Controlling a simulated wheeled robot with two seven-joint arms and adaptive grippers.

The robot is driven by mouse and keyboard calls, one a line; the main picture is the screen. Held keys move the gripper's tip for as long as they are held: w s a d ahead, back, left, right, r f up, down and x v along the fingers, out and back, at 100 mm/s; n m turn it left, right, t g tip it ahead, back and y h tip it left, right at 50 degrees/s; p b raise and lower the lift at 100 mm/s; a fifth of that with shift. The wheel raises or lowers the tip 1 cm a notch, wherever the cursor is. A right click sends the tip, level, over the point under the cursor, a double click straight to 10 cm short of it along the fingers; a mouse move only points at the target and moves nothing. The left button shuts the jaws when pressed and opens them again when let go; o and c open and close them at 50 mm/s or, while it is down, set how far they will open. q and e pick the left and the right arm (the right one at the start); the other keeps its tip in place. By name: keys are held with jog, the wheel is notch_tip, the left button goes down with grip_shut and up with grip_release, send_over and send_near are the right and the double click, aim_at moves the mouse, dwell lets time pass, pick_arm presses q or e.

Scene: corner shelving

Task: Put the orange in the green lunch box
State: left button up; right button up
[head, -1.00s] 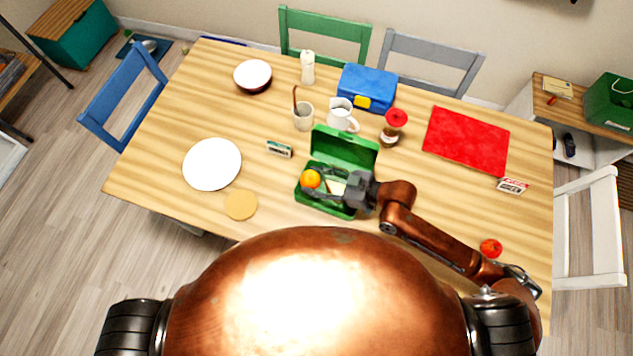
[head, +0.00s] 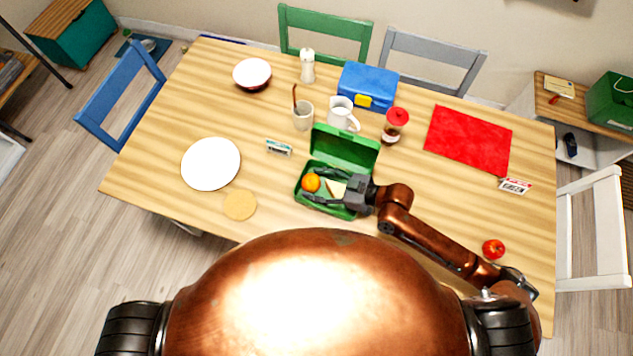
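The orange (head: 311,183) is inside the left part of the open green lunch box (head: 345,147), whose lid stands up at the back. My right gripper (head: 311,185) reaches into the box from the right. Its two fingers are spread apart, one behind and one in front of the orange, and they look clear of it. A pale item lies in the box to the right of the orange, partly hidden by the gripper. My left gripper is not in view.
A white jug (head: 342,113), a cup (head: 303,116), a red-lidded jar (head: 395,125) and a blue lunch box (head: 368,86) stand behind. A small box (head: 279,148) and a white plate (head: 211,163) lie left. An apple (head: 493,249) is near my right arm.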

aim_at(337, 191)
jog(key=shift+o, duration=0.3)
jog(key=shift+r, duration=0.1)
jog(key=shift+d+r, duration=0.15)
jog(key=shift+d, duration=0.05)
jog(key=shift+v, duration=3.6)
jog(key=shift+s+a, duration=0.1)
jog(key=shift+c, duration=0.4)
